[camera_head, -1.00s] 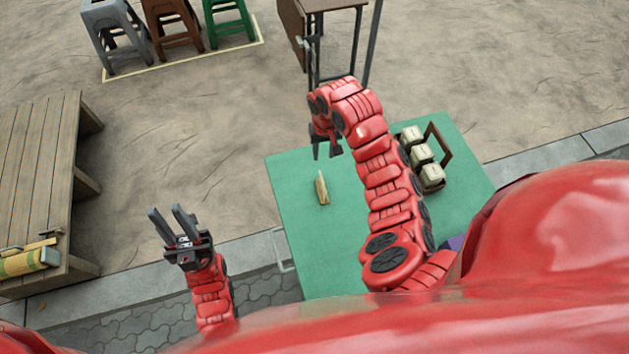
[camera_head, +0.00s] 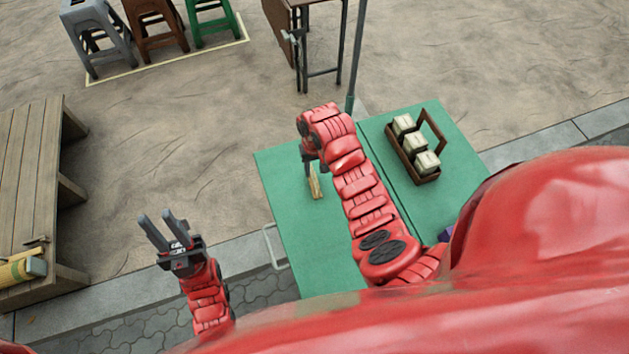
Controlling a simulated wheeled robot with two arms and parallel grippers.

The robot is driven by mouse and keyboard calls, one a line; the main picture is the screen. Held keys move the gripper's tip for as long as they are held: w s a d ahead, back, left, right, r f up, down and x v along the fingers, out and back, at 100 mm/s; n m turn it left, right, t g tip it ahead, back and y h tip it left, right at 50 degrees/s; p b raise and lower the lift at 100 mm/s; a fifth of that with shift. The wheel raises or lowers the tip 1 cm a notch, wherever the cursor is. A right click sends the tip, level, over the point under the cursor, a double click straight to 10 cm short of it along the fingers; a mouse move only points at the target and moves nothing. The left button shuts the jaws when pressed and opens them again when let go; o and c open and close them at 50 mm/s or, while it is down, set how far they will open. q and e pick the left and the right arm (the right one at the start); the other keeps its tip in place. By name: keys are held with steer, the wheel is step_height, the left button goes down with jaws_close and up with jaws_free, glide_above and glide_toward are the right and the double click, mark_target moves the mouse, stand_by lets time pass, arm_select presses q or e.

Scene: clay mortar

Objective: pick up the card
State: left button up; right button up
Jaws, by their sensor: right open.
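The card (camera_head: 316,187) is a small tan piece standing on the green table (camera_head: 290,235), near its left side. My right gripper (camera_head: 313,171) is open and points down just above the card, at its top. The forearm partly hides the fingers, so I cannot tell whether they are around the card or touching it. My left gripper (camera_head: 163,230) is open and empty, with two dark fingers pointing up, off the table's left side.
A brown wooden carrier (camera_head: 430,177) with several pale blocks stands at the table's right. A slatted wooden bench (camera_head: 28,190) is at the far left. Stools (camera_head: 152,22) and a brown stand (camera_head: 285,20) are at the back. The table's front left is clear.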

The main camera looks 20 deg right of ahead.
step_height(320, 180, down, 3)
steer(key=shift+a+r+p, duration=0.1)
steer(key=shift+r+p, duration=0.05)
steer(key=shift+p, duration=0.5)
steer(key=shift+f, duration=0.8)
steer(key=shift+c, duration=0.2)
jaws_close()
